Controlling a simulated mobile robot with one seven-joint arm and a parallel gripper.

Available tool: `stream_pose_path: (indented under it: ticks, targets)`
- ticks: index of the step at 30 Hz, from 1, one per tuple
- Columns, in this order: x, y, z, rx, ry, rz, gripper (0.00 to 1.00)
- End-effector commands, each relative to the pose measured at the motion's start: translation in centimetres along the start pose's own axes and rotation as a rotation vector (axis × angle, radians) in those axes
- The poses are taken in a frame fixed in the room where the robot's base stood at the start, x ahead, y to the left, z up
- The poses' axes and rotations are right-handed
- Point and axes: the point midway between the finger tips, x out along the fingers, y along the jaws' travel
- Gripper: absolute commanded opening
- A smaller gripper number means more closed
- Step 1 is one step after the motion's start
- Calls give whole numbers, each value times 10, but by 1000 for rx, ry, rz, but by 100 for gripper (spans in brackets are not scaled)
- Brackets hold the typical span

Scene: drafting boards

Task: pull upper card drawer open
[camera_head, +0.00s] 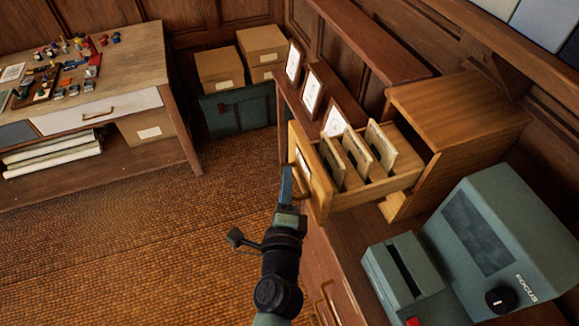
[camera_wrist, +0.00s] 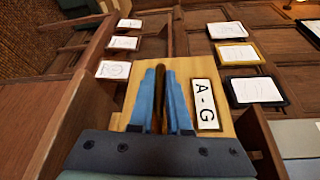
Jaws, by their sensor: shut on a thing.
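The upper card drawer (camera_head: 378,187) is a pale wooden box, pulled well out of its wooden cabinet (camera_head: 462,112). Several upright card dividers (camera_head: 357,153) stand inside it. In the wrist view its front panel (camera_wrist: 130,68) bears a white label reading "A - G" (camera_wrist: 205,104). My gripper (camera_head: 286,182) is at the drawer's front. In the wrist view its blue fingers (camera_wrist: 162,80) are shut on the dark, upright drawer handle (camera_wrist: 158,98), one finger on each side. The handle's lower end is hidden by the gripper.
A grey-green machine marked FOCUS (camera_head: 505,235) stands right of the drawer. Framed pictures (camera_head: 312,92) stand behind the drawer. A desk with small items (camera_head: 95,75) is at the left, boxes (camera_head: 220,70) at the back. The woven floor (camera_head: 150,240) left of my arm is clear.

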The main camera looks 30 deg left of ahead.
Motion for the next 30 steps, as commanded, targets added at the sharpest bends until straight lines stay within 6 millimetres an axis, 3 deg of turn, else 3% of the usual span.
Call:
stream_pose_path:
  ticks: [5,6,11,22,30]
  targets:
    - [-1,4,0,-1,0,7,0]
    - [-1,4,0,-1,0,7,17]
    - [0,3,-1,0,1,5,45]
    - [-4,2,-1,1,1,2,45]
    - [-42,6,-1,1,3,3,45]
